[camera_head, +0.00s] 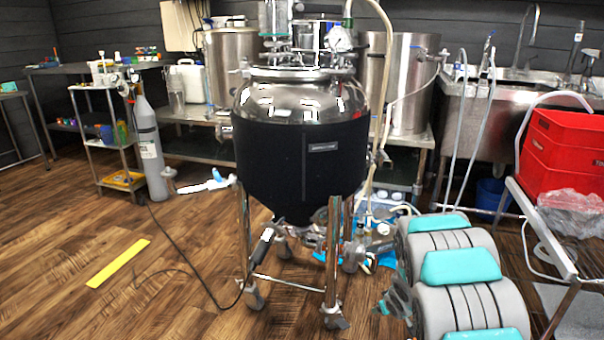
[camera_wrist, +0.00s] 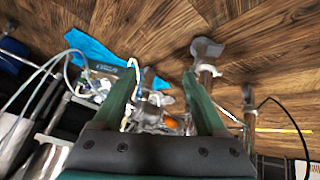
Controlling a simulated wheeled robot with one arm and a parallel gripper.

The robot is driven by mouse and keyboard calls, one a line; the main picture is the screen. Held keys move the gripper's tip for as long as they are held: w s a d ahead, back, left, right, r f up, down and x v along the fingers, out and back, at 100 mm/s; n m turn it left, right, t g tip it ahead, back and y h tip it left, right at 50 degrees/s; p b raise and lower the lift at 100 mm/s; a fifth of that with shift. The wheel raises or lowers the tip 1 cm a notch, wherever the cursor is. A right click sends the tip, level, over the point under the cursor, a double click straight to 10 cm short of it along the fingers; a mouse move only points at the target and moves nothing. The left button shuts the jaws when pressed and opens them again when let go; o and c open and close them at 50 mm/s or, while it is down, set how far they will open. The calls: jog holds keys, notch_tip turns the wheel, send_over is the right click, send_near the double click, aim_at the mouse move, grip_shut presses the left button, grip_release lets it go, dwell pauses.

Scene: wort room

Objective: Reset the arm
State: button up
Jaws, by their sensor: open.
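My arm (camera_head: 460,268), grey with teal covers, is folded low at the right front in the head view. My gripper (camera_head: 396,298) shows at its left side, small and partly hidden by the arm. In the wrist view my gripper (camera_wrist: 160,72) has its two green fingers spread apart, with nothing held between them. Beyond the fingers are the lower fittings and legs of the steel kettle, with a caster (camera_wrist: 207,48) near the right finger.
The wheeled kettle (camera_head: 300,160) with a black jacket stands just left of my arm. A cable (camera_head: 190,260) lies on the floor. The floor at left is mostly clear around a yellow strip (camera_head: 118,263).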

jog(key=s+d+r+m+g+h+p, duration=0.1)
jog(key=s+r+m+g+h, duration=0.25)
jog(key=s+r, duration=1.5)
jog(key=s+a+r+g+y, duration=0.1)
jog(key=s+a+r, duration=0.2)
jog(key=s, duration=0.7)
jog(key=s+a+r+g+y+p, duration=0.1)
jog(key=s+a+r, duration=0.3)
jog(key=s, duration=0.5)
jog(key=s+a+r+g+y, duration=0.1)
jog(key=s+a+r+g, duration=0.2)
jog(key=s, duration=0.7)
jog(key=shift+s+a+r+y, duration=0.3)
jog(key=shift+a+r+y, duration=0.05)
jog(key=shift+a, duration=0.65)
jog(key=shift+m+g, duration=0.25)
